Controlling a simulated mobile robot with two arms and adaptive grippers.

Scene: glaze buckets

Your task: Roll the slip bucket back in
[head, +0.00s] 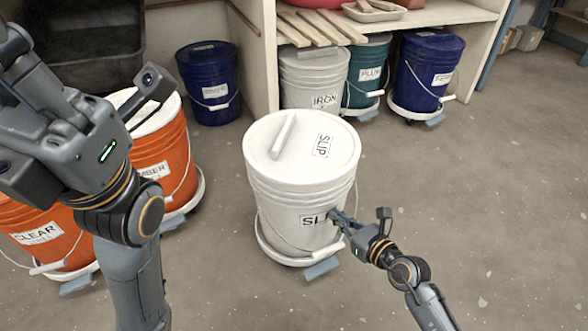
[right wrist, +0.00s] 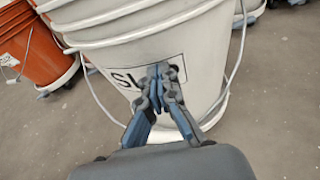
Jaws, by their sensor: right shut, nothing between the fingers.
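The white slip bucket (head: 300,190) stands upright on a white wheeled dolly (head: 268,252) out on the open floor. Its lid carries a white bar and a SLIP label, and a wire handle hangs at its side. My right gripper (head: 336,219) is shut and empty at the bucket's front label. In the right wrist view its fingertips (right wrist: 160,76) overlap the label on the bucket (right wrist: 130,35); I cannot tell whether they touch. My left gripper (head: 18,50) shows only partly at the upper left edge; its fingers are unclear.
Orange buckets (head: 160,155) on dollies stand to the left. Under the shelf (head: 440,13) stand the grey-white IRON bucket (head: 313,75), a teal bucket (head: 368,72) and a navy bucket (head: 428,75). Another navy bucket (head: 208,85) is left of the shelf's upright. Floor at right is clear.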

